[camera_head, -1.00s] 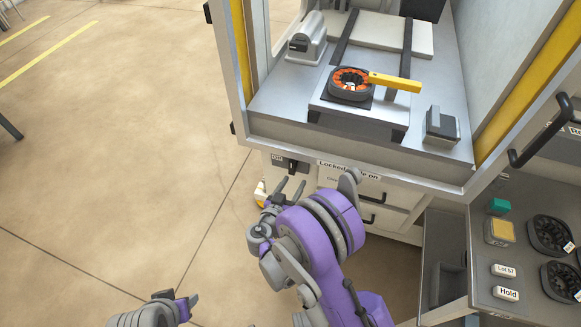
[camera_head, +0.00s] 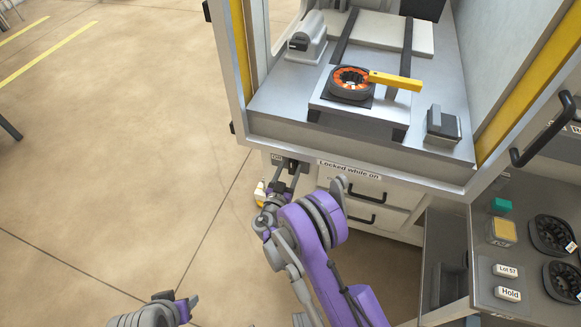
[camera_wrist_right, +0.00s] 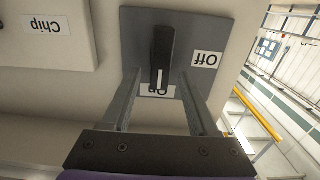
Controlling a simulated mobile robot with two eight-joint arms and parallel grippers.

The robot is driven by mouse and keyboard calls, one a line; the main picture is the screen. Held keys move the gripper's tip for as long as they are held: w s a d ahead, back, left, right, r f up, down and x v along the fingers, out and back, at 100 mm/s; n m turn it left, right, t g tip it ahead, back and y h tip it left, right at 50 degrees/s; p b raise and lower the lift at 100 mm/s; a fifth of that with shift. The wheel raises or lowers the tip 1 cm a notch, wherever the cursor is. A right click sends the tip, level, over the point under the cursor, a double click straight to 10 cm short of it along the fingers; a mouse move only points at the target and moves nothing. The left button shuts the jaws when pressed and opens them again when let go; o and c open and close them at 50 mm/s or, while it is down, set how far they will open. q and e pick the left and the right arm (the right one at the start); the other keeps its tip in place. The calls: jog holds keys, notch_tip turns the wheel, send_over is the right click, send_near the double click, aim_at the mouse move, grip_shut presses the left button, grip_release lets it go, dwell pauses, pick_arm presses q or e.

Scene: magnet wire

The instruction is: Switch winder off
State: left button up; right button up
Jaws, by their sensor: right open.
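The winder's switch is a black rotary knob (camera_wrist_right: 162,50) on a dark grey plate (camera_wrist_right: 138,22) in the right wrist view. The white mark on the knob points to the partly hidden On label (camera_wrist_right: 157,90); the Off label (camera_wrist_right: 206,59) is at its right. My right gripper (camera_wrist_right: 160,78) is open, one finger on each side of the knob, with gaps visible. In the head view my right gripper (camera_head: 285,176) reaches the switch at the cabinet's lower front and hides most of it. My left gripper (camera_head: 188,305) is partly seen at the bottom left.
The winder cabinet holds an orange-and-black stator (camera_head: 349,84) with a yellow arm (camera_head: 394,82) over it. A drawer front labelled "Locked while on" (camera_head: 348,170) is right of the switch. A side bench (camera_head: 483,270) with black parts stands at right. Open floor lies left.

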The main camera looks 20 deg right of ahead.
jog(key=shift+w+d, duration=0.3)
jog(key=shift+w, duration=0.15)
grip_shut()
